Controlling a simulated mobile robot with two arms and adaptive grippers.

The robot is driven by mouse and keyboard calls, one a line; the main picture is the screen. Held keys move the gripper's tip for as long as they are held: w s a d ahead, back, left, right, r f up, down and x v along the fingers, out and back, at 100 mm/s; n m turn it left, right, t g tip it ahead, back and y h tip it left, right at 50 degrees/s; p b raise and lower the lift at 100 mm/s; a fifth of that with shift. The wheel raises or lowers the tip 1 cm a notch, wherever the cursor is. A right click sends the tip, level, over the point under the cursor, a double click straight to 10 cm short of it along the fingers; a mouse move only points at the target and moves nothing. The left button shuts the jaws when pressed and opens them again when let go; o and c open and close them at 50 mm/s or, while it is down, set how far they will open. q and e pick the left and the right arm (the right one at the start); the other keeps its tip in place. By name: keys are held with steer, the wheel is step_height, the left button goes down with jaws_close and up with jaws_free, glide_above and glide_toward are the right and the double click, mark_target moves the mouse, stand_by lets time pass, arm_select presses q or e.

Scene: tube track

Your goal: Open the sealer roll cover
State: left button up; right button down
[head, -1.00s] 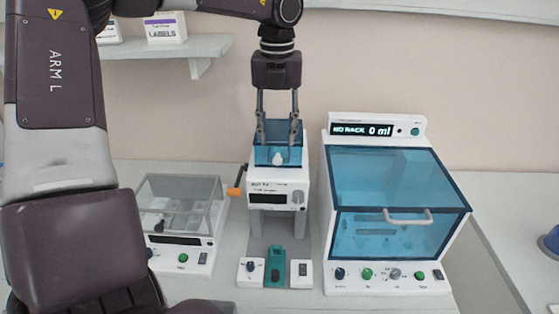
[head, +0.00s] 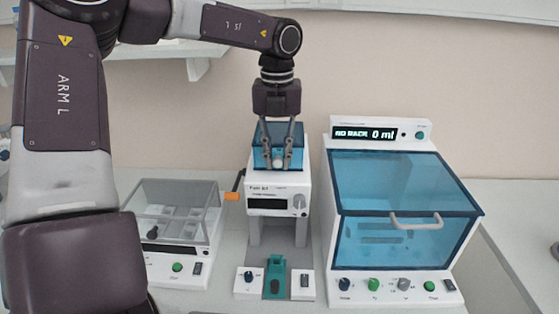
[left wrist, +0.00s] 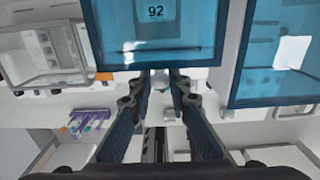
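The sealer is the white machine (head: 265,190) in the middle of the head view. Its clear blue roll cover (head: 294,137) sits on top and looks closed. In the left wrist view the cover (left wrist: 110,50) fills the upper middle, with a "92" mark seen through it. My left gripper (head: 277,163) points down at the cover's front, its fingers drawn in around the small pale knob there. In the left wrist view the fingertips (left wrist: 160,75) meet the cover's lower edge with a narrow gap between them. The knob is mostly hidden by the fingers. My right gripper is not in view.
A large machine with a blue lid (head: 400,185) and a white handle stands close on the right. A small machine with a clear lid (head: 175,205) stands on the left. An orange-handled crank (head: 233,196) sticks out from the sealer's left side. A wall shelf (head: 195,50) is at upper left.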

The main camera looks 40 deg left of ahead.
arm_select(q)
steer(key=shift+c, duration=1.3)
steer(key=shift+w+r+p, duration=0.1)
steer(key=shift+r+p, duration=0.2)
steer(key=shift+w+a+r+p, duration=0.15)
steer(key=shift+r+p, duration=0.25)
steer(key=shift+r, duration=0.15)
steer(key=shift+w+a+r+p, duration=0.15)
steer(key=shift+r+p, duration=0.25)
steer(key=shift+r, duration=0.15)
steer(key=shift+w+r, duration=0.1)
steer(key=shift+w+a+r+p, duration=0.2)
steer(key=shift+a+r+p, duration=0.05)
steer(key=shift+r+p, duration=0.4)
steer(key=shift+w+a+r+p, duration=0.2)
steer(key=shift+r+p, duration=0.35)
steer(key=shift+r, duration=0.05)
steer(key=shift+o, duration=0.2)
steer(key=shift+w+a+r, duration=0.1)
steer(key=shift+w+r, duration=0.05)
steer(key=shift+c, duration=0.2)
